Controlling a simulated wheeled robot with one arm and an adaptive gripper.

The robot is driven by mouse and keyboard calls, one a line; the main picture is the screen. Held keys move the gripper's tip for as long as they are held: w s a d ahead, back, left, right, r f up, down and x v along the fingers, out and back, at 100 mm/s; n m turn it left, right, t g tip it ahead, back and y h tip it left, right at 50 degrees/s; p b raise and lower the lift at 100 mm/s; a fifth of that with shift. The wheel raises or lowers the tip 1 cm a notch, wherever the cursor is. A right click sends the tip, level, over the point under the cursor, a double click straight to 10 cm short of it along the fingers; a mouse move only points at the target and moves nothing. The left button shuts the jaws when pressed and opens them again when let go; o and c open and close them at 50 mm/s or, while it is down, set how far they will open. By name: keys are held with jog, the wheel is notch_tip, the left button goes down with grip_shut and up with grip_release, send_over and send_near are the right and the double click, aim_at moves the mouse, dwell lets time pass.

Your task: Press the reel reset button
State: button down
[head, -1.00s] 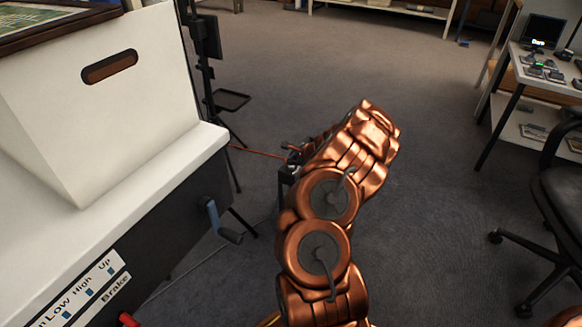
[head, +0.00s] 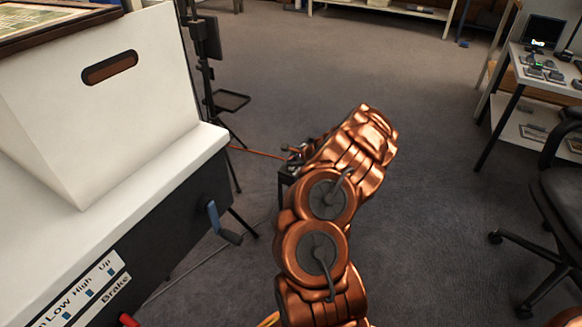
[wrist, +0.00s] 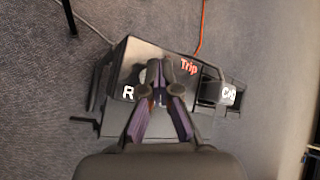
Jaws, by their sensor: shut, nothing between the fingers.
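In the wrist view, a dark reel unit (wrist: 125,72) sits below my gripper on the carpet. It bears a red "Trip" label, a white "R" at left and a partly cut-off white label at right. My gripper (wrist: 160,70) is shut and empty, its purple-padded fingers meeting over the middle of the unit's top. The fingers hide the part under them, and I cannot make out a reset button or tell whether the tips touch. In the head view my arm hides most of the unit; a dark edge of it (head: 286,172) shows beside my gripper (head: 297,155).
A white-topped bench (head: 190,160) with a white box (head: 110,110) stands at left, with a crank handle (head: 222,222) on its side. An orange cable (head: 258,153) runs to the unit. A black stand (head: 205,80) is behind. An office chair (head: 560,210) is at right. Carpet between is clear.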

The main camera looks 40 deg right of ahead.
jog(key=shift+r, duration=0.3)
jog(key=shift+r+p, duration=0.1)
jog(key=shift+p, duration=0.2)
jog(key=shift+r+p, duration=2.6)
jog(key=shift+r, duration=0.35)
